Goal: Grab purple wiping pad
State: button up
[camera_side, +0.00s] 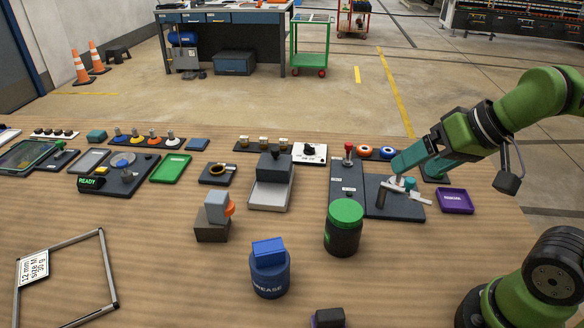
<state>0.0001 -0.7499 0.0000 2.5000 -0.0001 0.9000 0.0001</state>
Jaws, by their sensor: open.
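A small dark block with a purple part at its left (314,321) sits at the bottom edge of the picture, partly cut off. It may be the purple wiping pad, but I cannot be sure. A purple tray (456,201) with a label lies at the right of the table. My gripper (400,190) is at the end of the green arm, over the dark plate left of the purple tray. It is open, and its fingers are small and hard to separate from the fixture parts there. It is well away from the block at the bottom edge.
A green-lidded jar (343,232) and a blue grease container (269,275) stand between the gripper and the bottom edge. A red-knobbed lever (348,150) stands left of the gripper. A metal frame (107,270) lies at left. Bare wood shows at lower left.

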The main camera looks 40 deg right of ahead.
jog(key=g+h, duration=0.1)
jog(key=g, duration=0.6)
send_over(330, 312)
notch_tip(330, 312, down, 7)
jog(key=f+m, duration=0.1)
jog(key=f, duration=0.6)
jog(key=f+m+h, duration=0.1)
jog(key=f, duration=0.2)
jog(key=shift+w+d+f+m, duration=0.15)
jog(key=shift+w+m, duration=0.15)
jog(key=shift+w, duration=0.1)
jog(key=shift+s+f, duration=0.2)
jog(key=shift+f, duration=1.2)
jog(key=shift+s+f, duration=0.15)
jog(key=shift+f, duration=1.2)
jog(key=c, duration=0.9)
